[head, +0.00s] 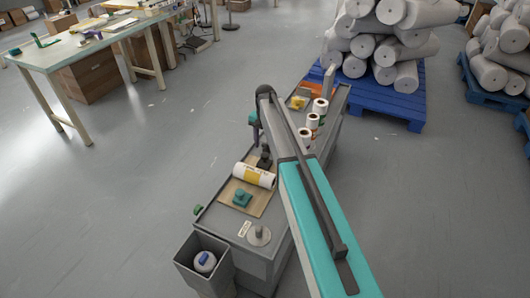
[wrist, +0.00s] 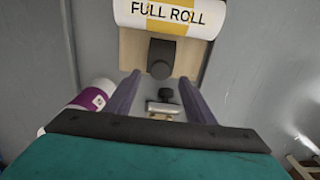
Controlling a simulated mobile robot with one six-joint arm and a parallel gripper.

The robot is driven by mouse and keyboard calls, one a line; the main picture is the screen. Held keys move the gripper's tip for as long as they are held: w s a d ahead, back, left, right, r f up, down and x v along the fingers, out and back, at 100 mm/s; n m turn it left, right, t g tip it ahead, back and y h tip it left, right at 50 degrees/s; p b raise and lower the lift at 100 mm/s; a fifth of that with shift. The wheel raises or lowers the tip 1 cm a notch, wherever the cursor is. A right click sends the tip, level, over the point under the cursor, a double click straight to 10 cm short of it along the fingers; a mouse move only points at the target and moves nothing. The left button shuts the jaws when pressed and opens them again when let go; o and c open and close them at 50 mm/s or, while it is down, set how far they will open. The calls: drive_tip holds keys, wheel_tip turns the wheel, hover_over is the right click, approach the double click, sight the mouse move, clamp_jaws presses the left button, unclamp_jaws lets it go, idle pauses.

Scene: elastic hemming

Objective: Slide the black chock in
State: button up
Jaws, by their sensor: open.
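A black chock (wrist: 160,60) stands on a tan board (wrist: 132,52) beside a white roll with a yellow band marked FULL ROLL (wrist: 170,15). In the head view the black chock (head: 265,158) is at the far side of the roll (head: 254,175). I cannot tell whether chock and roll touch. A teal chock (head: 241,198) is on the roll's near side. My gripper (wrist: 160,80) is open and empty, its purple fingertips spread to either side of the black chock's near end.
The grey cart (head: 222,222) also bears upright rolls (head: 312,121), a yellow item (head: 298,102) and a round weight with a knob (head: 259,236). A grey bin (head: 205,277) stands at its near end. A blue pallet (head: 385,105) of rolls is behind.

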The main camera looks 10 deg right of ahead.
sight(265, 155)
drive_tip(key=shift+f, duration=2.45)
clamp_jaws()
